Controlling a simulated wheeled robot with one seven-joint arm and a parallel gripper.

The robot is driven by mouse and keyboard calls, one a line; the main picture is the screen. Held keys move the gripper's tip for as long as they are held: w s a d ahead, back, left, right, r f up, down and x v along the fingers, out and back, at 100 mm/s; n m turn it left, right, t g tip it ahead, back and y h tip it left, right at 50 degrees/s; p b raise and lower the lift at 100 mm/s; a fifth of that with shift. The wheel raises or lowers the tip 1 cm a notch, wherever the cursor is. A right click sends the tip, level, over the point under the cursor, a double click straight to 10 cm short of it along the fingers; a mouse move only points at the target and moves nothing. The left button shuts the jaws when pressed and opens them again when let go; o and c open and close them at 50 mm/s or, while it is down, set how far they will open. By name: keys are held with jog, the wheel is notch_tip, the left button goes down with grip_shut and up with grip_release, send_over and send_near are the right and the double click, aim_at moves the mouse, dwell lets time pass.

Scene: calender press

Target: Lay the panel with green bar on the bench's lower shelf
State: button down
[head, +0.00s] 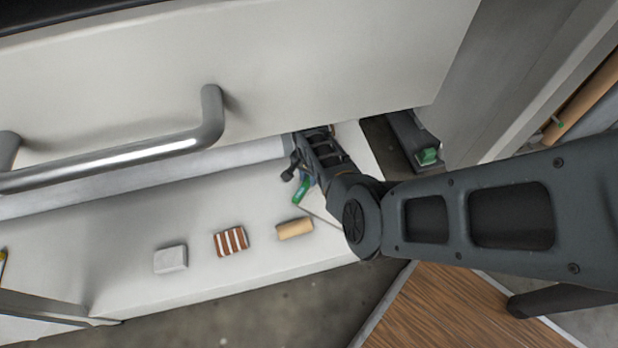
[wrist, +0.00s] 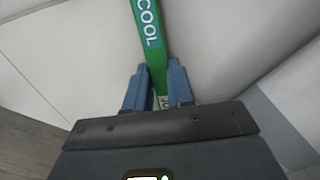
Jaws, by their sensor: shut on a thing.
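The panel's green bar (wrist: 150,40), marked "COOL", runs up between the blue fingers of my gripper (wrist: 157,72) in the wrist view. The fingers are shut on it. In the head view the green bar (head: 301,192) shows as a short strip beside my gripper, and a pale part of the panel (head: 317,205) shows next to it. My arm hides most of the panel. The panel is low over the white lower shelf (head: 120,245); I cannot tell whether it touches it.
On the shelf lie a grey block (head: 170,259), a brown-and-white striped block (head: 231,241) and a tan block (head: 295,228), the tan one close to the panel. A white front with a metal handle (head: 130,155) overhangs the shelf. The shelf's left part looks clear.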

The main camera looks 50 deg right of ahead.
jog(key=shift+f, duration=0.15)
jog(key=c, duration=1)
grip_release()
notch_tip(320, 180, up, 12)
jog(key=p, duration=0.6)
jog(key=shift+r+p, duration=0.25)
jog(key=shift+p, duration=0.05)
